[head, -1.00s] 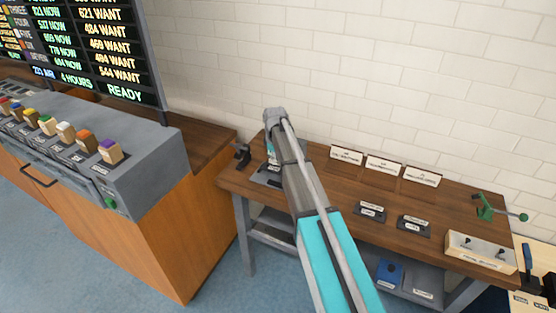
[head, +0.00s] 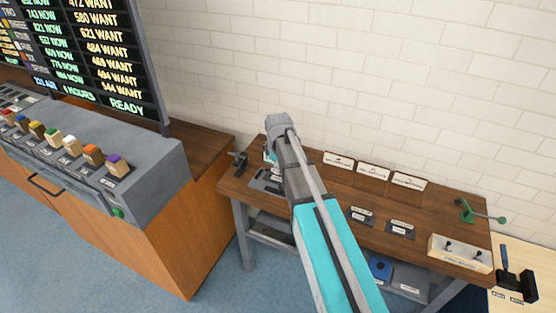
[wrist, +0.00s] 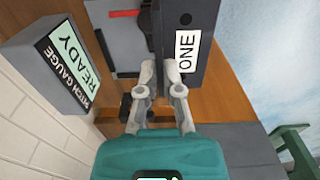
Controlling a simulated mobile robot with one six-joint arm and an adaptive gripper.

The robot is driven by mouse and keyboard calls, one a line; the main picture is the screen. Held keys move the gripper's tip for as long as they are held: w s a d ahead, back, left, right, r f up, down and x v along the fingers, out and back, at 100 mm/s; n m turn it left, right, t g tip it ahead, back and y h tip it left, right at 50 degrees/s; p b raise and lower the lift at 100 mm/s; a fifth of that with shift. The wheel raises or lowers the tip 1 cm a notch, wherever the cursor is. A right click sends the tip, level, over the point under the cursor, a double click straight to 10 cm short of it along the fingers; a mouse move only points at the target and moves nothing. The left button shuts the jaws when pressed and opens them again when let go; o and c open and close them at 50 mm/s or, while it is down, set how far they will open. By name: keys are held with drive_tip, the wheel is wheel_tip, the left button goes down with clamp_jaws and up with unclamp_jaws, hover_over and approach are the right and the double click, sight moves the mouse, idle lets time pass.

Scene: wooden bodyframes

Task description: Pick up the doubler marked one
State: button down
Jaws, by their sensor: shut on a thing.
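The doubler marked ONE (wrist: 207,62) is a dark grey block with a white label, at the top middle of the wrist view. My gripper (wrist: 160,72) is shut on its near edge, with one light grey finger on each side. In the head view my arm hides most of the gripper and this block, at the left end of the wooden bench (head: 325,222).
A box reading PITCH GAUGE READY (wrist: 68,65) stands left in the wrist view. The bench also holds two dark labelled pieces (head: 361,215) (head: 401,230), several white cards (head: 373,171), a switch box (head: 460,253) and a green-handled tool (head: 470,212). A switch console (head: 150,182) stands left.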

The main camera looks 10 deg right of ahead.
sight(280, 178)
drive_tip(key=shift+s+r+p, duration=0.15)
drive_tip(key=shift+s+r, duration=0.1)
drive_tip(key=shift+s, duration=0.3)
drive_tip(key=shift+s+r+p, duration=0.15)
drive_tip(key=shift+s+r, duration=0.1)
drive_tip(key=shift+s, duration=0.3)
drive_tip(key=shift+r, duration=0.15)
drive_tip(key=shift+r+p, duration=2.85)
drive_tip(key=shift+p, duration=0.2)
drive_tip(key=shift+s, duration=0.1)
